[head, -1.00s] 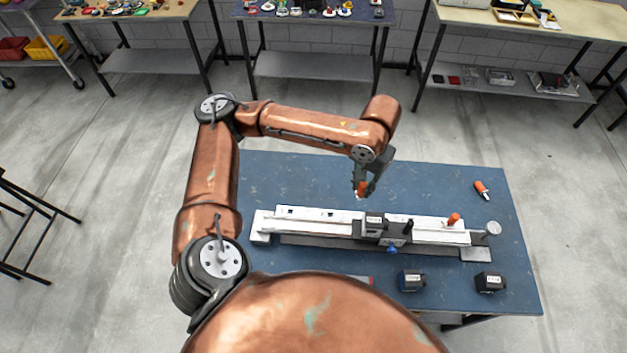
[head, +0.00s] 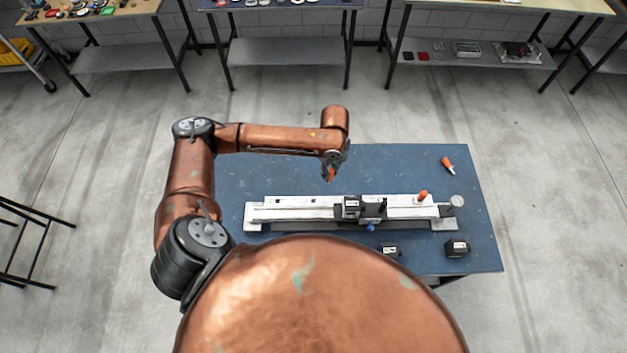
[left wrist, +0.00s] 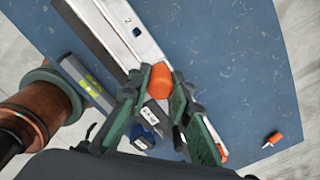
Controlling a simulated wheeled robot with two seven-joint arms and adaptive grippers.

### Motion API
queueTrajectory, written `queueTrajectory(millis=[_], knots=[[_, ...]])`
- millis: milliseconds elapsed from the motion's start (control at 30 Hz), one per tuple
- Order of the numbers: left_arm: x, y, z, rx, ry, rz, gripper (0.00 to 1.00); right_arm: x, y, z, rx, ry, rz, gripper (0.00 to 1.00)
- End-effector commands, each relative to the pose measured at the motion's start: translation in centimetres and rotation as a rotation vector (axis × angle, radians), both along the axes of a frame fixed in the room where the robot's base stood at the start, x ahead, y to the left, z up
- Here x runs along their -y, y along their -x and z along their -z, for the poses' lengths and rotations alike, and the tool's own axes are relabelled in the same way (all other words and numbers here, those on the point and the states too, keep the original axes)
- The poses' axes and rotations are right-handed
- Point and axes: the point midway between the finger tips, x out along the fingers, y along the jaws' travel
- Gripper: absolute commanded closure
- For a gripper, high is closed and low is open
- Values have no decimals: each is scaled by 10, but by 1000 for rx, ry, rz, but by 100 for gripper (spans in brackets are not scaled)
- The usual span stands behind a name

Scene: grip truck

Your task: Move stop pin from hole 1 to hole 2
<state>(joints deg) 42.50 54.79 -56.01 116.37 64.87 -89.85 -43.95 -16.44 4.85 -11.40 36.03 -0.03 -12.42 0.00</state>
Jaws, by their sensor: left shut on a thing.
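My left gripper (head: 331,174) is shut on an orange stop pin (left wrist: 160,78), which also shows in the head view (head: 330,175). The pin is above the table, just behind the white rail (head: 285,214). Two small dark square holes show in the rail's left part, the left one (head: 279,201) and the right one (head: 313,201). One hole (left wrist: 137,32) shows in the left wrist view. A second orange pin (head: 423,196) stands at the rail's right part. My right gripper is not in view.
A dark carriage (head: 351,206) with a blue knob (head: 370,228) sits mid-rail. An orange-handled piece (head: 447,163) lies at the table's back right. A black block (head: 457,248) stands in front. The blue table (head: 270,175) is clear behind the rail's left part.

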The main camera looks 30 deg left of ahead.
Motion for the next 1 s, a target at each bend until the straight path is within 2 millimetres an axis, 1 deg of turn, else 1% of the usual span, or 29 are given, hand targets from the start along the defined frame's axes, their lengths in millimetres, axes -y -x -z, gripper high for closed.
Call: queueTrajectory(millis=[33, 267, 400, 500, 600, 700, 800, 1000], knots=[[-3, 3, -1, -5, 0, 98, 100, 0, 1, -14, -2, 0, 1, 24], [-15, 15, 22, -5, 1, 622, 100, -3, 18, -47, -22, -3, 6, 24], [-23, 26, 35, -5, 2, 938, 100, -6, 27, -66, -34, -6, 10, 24], [-28, 34, 43, -4, 2, 1138, 100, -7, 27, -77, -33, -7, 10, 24], [-32, 41, 50, -4, 1, 1298, 100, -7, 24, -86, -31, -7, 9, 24], [-34, 45, 55, -1, 1, 1409, 100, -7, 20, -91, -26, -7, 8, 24], [-35, 48, 58, -1, 0, 1471, 100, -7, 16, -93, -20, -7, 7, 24], [-36, 49, 63, -1, 0, 1497, 100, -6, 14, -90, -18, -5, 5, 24]])
